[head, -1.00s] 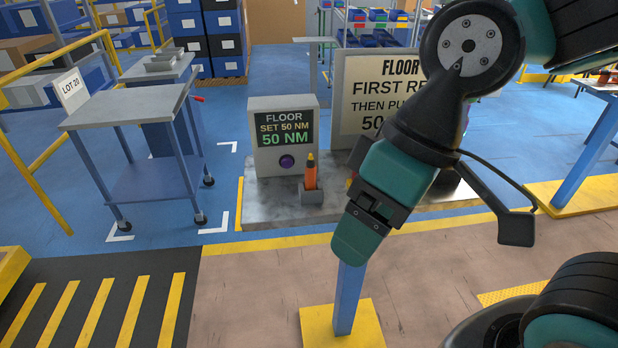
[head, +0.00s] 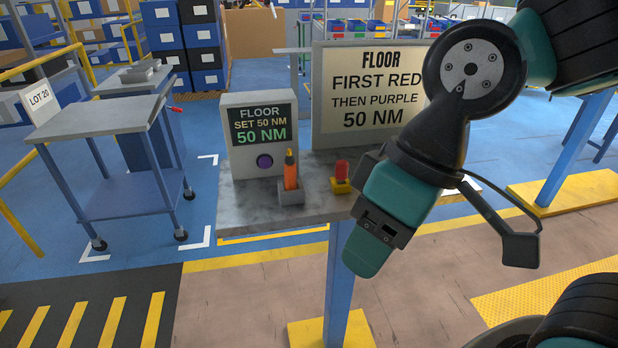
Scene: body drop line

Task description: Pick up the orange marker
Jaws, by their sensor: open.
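The orange marker (head: 291,172) stands upright in a small grey holder (head: 290,193) on the grey table (head: 245,211). Its tip is dark with an orange cap area. My gripper (head: 362,255) hangs at the right of the marker, lower in the picture and apart from it, in front of the table's front edge. The arm comes down from the upper right. The jaws are open, seen from the side, and nothing shows between them. The arm hides the right part of the table.
A box with a purple button (head: 264,162) and a screen stands behind the marker. A sign (head: 330,100) stands at the back. A red button (head: 341,170) on a yellow base sits between marker and arm. A grey cart (head: 100,117) is at the left, with clear floor between.

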